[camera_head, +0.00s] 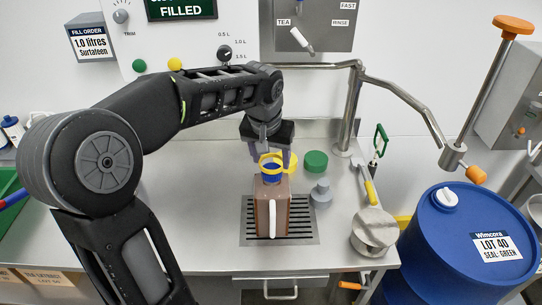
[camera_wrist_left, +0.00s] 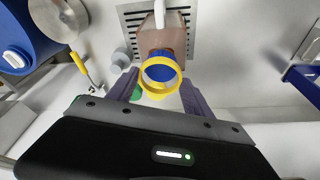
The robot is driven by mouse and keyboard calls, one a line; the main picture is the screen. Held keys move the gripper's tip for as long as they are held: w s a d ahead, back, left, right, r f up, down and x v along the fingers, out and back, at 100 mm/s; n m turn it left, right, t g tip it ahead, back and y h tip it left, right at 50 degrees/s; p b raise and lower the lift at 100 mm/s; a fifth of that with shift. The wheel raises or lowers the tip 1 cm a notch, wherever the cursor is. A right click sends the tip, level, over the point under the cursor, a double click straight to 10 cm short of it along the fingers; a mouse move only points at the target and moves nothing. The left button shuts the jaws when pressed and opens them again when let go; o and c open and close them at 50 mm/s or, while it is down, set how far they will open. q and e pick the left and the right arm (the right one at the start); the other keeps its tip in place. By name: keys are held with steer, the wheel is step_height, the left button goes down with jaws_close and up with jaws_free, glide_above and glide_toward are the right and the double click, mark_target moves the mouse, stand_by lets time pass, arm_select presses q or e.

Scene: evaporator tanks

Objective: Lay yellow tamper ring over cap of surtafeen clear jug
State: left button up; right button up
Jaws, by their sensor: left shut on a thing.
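The jug (camera_head: 272,208), full of brown liquid, stands upright on the slotted drain grate with its white handle facing me. Its blue cap (camera_head: 271,178) is on top. My left gripper (camera_head: 268,158) points down over the jug, shut on the yellow tamper ring (camera_head: 262,162). The ring is at the cap's height or just above it. In the left wrist view the ring (camera_wrist_left: 144,77) frames the blue cap (camera_wrist_left: 161,72), roughly centred, between the fingers (camera_wrist_left: 162,88). I cannot tell whether ring and cap touch. My right gripper is not in view.
A metal pan (camera_head: 374,230) and blue drum (camera_head: 460,245) are further right. The steel counter's left side (camera_head: 195,200) is clear.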

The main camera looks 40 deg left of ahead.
arm_select(q)
steer(key=shift+f+b, duration=0.7)
steer(key=shift+f, duration=0.3)
steer(key=o, duration=1.4)
steer(key=shift+r, duration=0.1)
steer(key=shift+c, duration=0.2)
step_height(320, 180, up, 7)
steer(key=p, duration=0.5)
